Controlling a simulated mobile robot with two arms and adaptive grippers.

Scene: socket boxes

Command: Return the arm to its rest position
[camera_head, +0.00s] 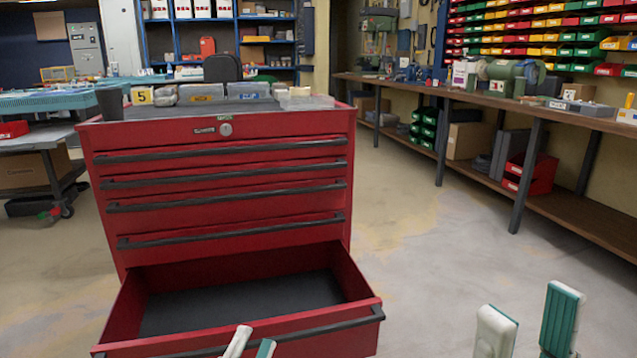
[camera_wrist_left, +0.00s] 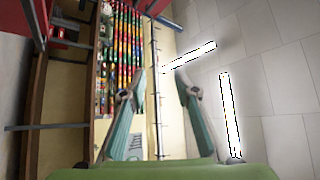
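My left gripper (camera_head: 251,342) shows at the bottom of the head view, in front of the open drawer's front edge. In the left wrist view its two fingers (camera_wrist_left: 160,76) stand apart with nothing between them, so it is open and empty. My right gripper (camera_head: 528,318) is at the bottom right of the head view, over the floor. Its two fingers are apart and nothing shows between them. The arm links behind both grippers are out of the head view.
A red tool cabinet (camera_head: 225,145) stands ahead with its bottom drawer (camera_head: 360,292) pulled out and empty. Several socket boxes (camera_head: 201,93) sit on its top. A long workbench (camera_head: 480,97) runs along the right. The floor (camera_head: 420,260) between them is clear.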

